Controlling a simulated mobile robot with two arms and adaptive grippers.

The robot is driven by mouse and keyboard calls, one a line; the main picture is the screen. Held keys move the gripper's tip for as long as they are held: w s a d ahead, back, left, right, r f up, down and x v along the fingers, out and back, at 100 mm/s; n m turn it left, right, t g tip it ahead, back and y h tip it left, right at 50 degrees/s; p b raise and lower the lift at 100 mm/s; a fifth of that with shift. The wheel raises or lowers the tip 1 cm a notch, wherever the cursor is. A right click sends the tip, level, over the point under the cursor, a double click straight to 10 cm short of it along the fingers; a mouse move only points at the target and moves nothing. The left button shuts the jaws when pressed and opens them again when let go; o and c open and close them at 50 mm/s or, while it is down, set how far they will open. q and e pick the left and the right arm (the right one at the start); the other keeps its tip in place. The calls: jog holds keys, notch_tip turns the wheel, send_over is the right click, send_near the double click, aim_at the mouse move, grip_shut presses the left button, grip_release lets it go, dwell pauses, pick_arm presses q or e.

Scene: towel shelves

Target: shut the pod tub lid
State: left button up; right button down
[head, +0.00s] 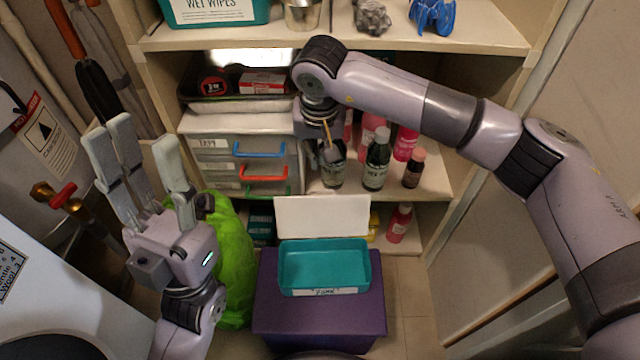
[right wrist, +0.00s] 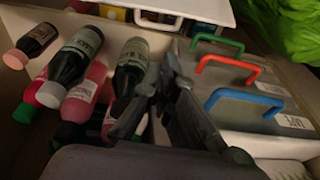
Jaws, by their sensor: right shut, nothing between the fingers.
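The pod tub (head: 325,291) is a teal open box on a purple box, with a white label on its front. Its white lid (head: 322,216) stands up at the back edge, so the tub is open and looks empty inside. My left gripper (head: 147,140) is open and empty, left of the tub and pointing up. My right gripper (head: 318,145) is shut and empty at the shelf, behind and above the lid, beside the bottles; its fingers (right wrist: 172,85) show in the right wrist view. A white panel (right wrist: 200,8) at the top there looks like the lid.
Several bottles (head: 376,160) stand right of my right gripper. Grey drawers (head: 215,165) with coloured handles stand to its left. A purple box (head: 318,325) bears the tub. A green bag (head: 235,260) lies left of it. Floor right of the purple box is clear.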

notch_tip(320, 180, down, 10)
jog(key=w+b, duration=0.2)
jog(key=b, duration=0.1)
jog(key=shift+w+d+r, duration=0.15)
jog(key=shift+w+d, duration=0.05)
jog(key=shift+w, duration=0.05)
dwell(0.3)
